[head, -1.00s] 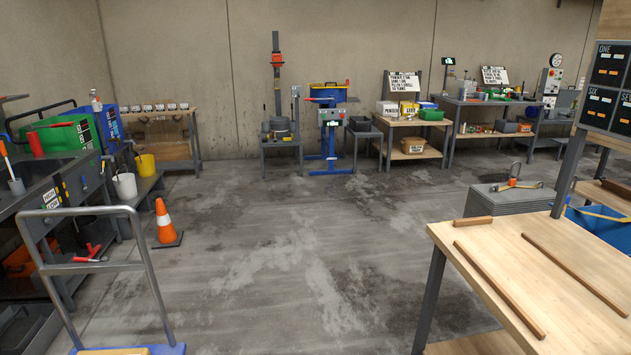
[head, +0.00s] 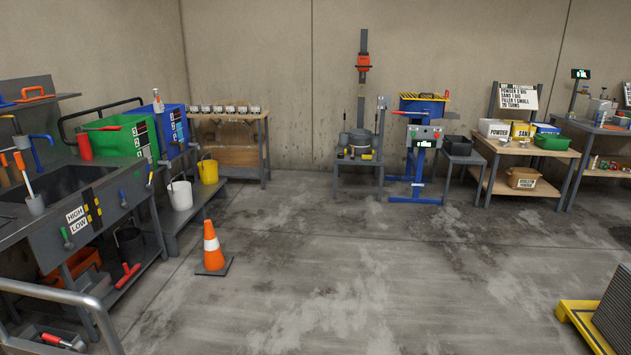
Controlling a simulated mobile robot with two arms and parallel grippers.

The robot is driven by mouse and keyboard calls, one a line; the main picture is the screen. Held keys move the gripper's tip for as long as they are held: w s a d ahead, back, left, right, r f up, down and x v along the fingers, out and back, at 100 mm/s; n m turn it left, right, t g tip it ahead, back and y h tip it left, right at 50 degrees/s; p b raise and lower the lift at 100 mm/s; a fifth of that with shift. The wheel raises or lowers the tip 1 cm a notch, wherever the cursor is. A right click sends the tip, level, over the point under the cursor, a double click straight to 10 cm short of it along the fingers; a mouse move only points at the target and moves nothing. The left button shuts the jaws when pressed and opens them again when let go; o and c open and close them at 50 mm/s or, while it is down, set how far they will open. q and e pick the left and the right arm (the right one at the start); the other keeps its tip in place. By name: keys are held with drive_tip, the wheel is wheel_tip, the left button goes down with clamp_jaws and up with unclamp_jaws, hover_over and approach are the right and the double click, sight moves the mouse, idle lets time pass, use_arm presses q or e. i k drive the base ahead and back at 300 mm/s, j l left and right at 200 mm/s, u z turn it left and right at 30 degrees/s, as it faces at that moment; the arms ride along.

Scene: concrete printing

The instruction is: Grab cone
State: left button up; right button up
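The orange cone (head: 211,248) with a white band stands upright on the concrete floor, on a dark square base. It is left of the middle in the head view, just right of the grey sink bench. Nothing covers it and nothing touches its sides. Neither of my grippers shows in the view.
The sink bench (head: 98,203) runs along the left, with a white bucket (head: 180,195) and a yellow bucket (head: 208,171) beyond it. A grey cart rail (head: 62,297) is at the lower left. A yellow-framed item (head: 580,322) is at the lower right. The middle floor (head: 370,270) is clear.

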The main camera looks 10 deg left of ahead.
sight(214, 263)
drive_tip(key=i+u, duration=0.1)
drive_tip(key=i, duration=1)
drive_tip(key=i+l+u, duration=0.1)
drive_tip(key=i, duration=1)
drive_tip(key=l, duration=0.1)
